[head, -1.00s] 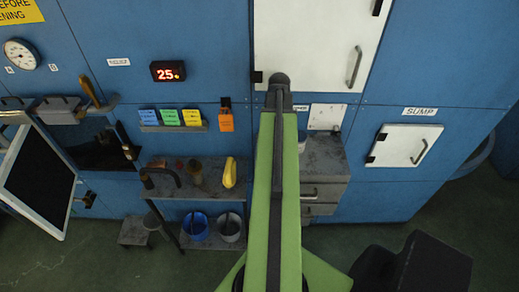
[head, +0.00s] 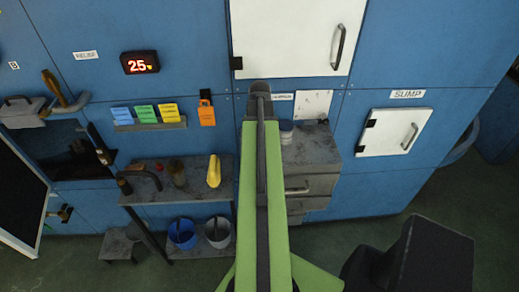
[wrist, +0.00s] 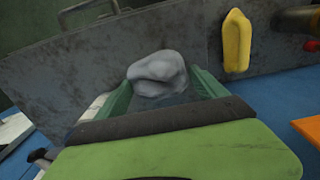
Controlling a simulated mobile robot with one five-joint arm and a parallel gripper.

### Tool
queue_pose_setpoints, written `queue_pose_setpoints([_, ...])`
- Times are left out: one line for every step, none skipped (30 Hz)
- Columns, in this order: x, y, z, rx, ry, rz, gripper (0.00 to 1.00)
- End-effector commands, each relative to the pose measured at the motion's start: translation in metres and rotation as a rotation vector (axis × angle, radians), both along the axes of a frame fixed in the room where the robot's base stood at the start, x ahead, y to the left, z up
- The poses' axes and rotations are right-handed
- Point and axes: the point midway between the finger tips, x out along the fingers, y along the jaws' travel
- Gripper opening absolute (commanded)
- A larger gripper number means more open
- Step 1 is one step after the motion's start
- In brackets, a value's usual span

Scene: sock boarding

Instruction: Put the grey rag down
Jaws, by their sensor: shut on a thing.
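The grey rag (wrist: 157,74) is a crumpled lump between the green fingers of my gripper (wrist: 160,88) in the wrist view. The gripper is shut on it. Beyond the rag is a dark grey worktop; I cannot tell whether the rag touches it. In the head view my raised green arm covers the middle, and neither the gripper nor the rag can be made out there.
A yellow bottle (head: 214,171) stands on a grey shelf (head: 195,195) left of my arm; it also shows in the wrist view (wrist: 236,42). Buckets (head: 182,234) sit below. A grey drawer unit (head: 312,150) is right of the arm. An orange tag (head: 207,114) hangs on the blue wall.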

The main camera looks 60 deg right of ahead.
Motion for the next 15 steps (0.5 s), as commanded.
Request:
queue_pose_setpoints([0.0002,0.0001,-0.0112,0.0,0.0,0.0,0.35])
queue_pose_setpoints([0.0002,0.0001,-0.0104,0.0,0.0,0.0,0.35])
queue_pose_setpoints([0.0002,0.0002,-0.0082,0.0,0.0,0.0,0.35])
queue_pose_setpoints([0.0002,0.0002,-0.0069,0.0,0.0,0.001,0.35])
queue_pose_setpoints([0.0003,0.0002,-0.0064,0.0,0.0,0.001,0.35])
queue_pose_setpoints([0.0003,0.0002,-0.0062,0.0,0.0,0.001,0.35])
queue_pose_setpoints([0.0004,0.0003,-0.0062,0.0,0.0,0.001,0.35])
queue_pose_setpoints([0.0004,0.0003,-0.0065,0.0,0.0,0.001,0.35])
queue_pose_setpoints([0.0005,0.0003,-0.0078,0.0,0.0,0.001,0.35])
queue_pose_setpoints([0.0005,0.0003,-0.0092,0.0,0.0,0.001,0.35])
queue_pose_setpoints([0.0005,0.0003,-0.0105,0.0,0.0,0.001,0.35])
queue_pose_setpoints([0.0006,0.0004,-0.0106,0.0,0.0,0.001,0.82])
queue_pose_setpoints([0.0006,0.0004,-0.0095,0.0,0.0,0.001,0.86])
queue_pose_setpoints([0.0006,0.0004,-0.0093,0.0,0.0,0.001,0.9])
queue_pose_setpoints([0.0007,0.0005,-0.0093,0.0,0.0,0.001,0.95])
